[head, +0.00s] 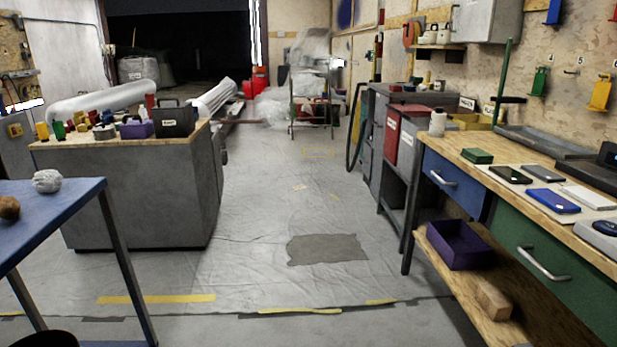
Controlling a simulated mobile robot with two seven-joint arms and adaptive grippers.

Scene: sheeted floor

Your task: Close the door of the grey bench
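The grey bench (135,190) stands at the left, with a wooden top (90,146) and plain grey panels facing me. No open door shows on the near panel. Something narrow and dark juts at its right edge (223,150), and I cannot tell whether this is a door. The bench's far side is hidden. Neither of my grippers is in view.
A blue table (60,210) with a crumpled white ball (46,181) stands at the near left. A workbench (540,180) with drawers and a lower shelf runs along the right. The sheeted floor (260,220) between them is clear, with a grey patch (327,249).

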